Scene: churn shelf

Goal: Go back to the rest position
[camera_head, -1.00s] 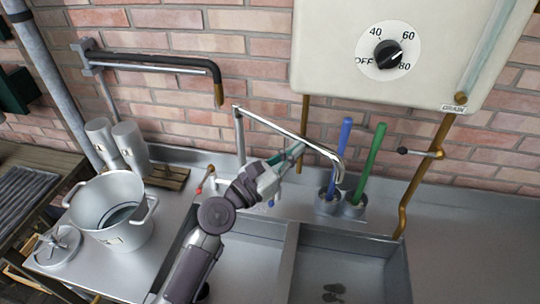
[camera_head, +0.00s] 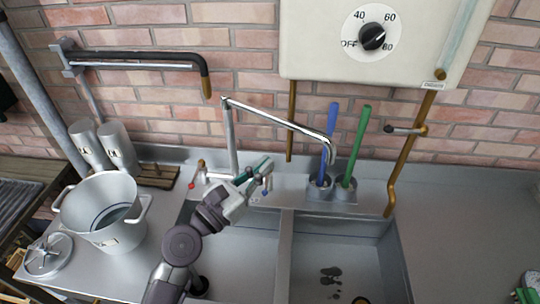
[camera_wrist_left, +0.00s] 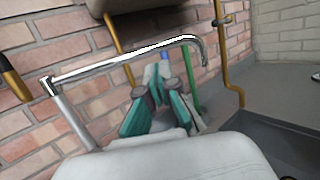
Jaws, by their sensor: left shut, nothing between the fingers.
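My left gripper (camera_head: 262,172) reaches in from the lower left, over the back of the double sink, near the tap. It is shut and holds nothing. My right gripper is out of view.
A metal pot (camera_head: 104,213) and its lid (camera_head: 48,254) stand on the left counter. Two metal cylinders lean behind the pot. Blue (camera_head: 328,145) and green (camera_head: 356,148) handles stand in cups behind the sink. A dial box (camera_head: 372,40) hangs above. The right basin looks mostly empty.

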